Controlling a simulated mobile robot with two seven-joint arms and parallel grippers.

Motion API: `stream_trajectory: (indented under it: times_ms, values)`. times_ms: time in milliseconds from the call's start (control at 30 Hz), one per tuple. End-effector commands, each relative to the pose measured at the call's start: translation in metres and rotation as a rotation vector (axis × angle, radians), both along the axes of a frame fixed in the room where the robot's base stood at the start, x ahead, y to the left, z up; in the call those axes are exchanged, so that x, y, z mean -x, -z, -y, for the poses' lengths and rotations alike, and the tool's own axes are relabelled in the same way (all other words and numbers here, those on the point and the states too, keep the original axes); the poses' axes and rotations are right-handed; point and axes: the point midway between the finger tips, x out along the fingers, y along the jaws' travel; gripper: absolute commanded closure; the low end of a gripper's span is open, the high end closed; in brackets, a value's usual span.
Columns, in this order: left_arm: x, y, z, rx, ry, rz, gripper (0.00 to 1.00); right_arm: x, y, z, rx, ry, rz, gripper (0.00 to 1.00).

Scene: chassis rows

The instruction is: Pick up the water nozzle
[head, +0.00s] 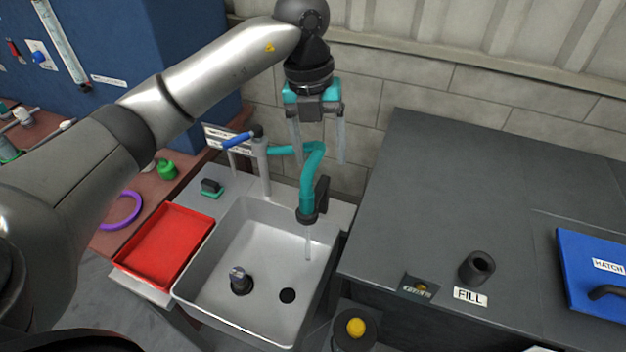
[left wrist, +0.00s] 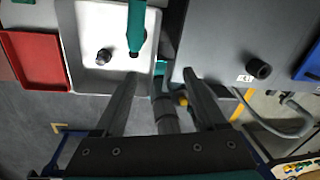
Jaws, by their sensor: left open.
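The water nozzle (head: 309,208) appears to be the teal spray head with a black grip and black tip, hanging from a teal hose (head: 314,155) over the sink (head: 215,255). A thin pale stream or rod shows below its tip. In the left wrist view a teal part (left wrist: 137,25) shows above the sink. My left gripper (head: 320,155) is open, fingers pointing down, above the spray head and around the upper hose as seen in the head view; I cannot tell if they touch. It shows empty in the left wrist view (left wrist: 162,75). My right gripper is not in view.
A blue-handled tap (head: 238,140) stands left of the hose. A small dark fitting (head: 240,280) sits in the sink. A red tray (head: 165,245) lies left. A dark cabinet (head: 430,200) with a FILL port (head: 477,268) and blue hatch (head: 590,270) stands right.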

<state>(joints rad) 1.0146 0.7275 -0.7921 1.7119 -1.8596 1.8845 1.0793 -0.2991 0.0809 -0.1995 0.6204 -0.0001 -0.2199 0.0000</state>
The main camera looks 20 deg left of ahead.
Motion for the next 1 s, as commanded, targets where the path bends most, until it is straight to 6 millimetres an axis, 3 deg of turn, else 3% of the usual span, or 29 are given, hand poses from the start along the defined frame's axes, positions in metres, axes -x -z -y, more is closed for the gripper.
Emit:
stream_trajectory:
  times_ms: [100,233,600,1000]
  values:
    - [-0.001,-0.009,-0.024,-0.095,-0.05,-0.008,0.27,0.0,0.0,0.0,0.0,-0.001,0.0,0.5]
    - [0.0,-0.003,-0.033,-0.132,-0.072,-0.016,0.27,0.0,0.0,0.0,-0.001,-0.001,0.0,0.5]
    - [0.001,0.071,-0.033,-0.131,-0.068,-0.019,0.27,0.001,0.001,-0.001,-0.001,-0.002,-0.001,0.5]
    - [-0.004,0.109,-0.032,-0.129,-0.068,-0.019,0.27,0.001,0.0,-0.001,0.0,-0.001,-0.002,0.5]
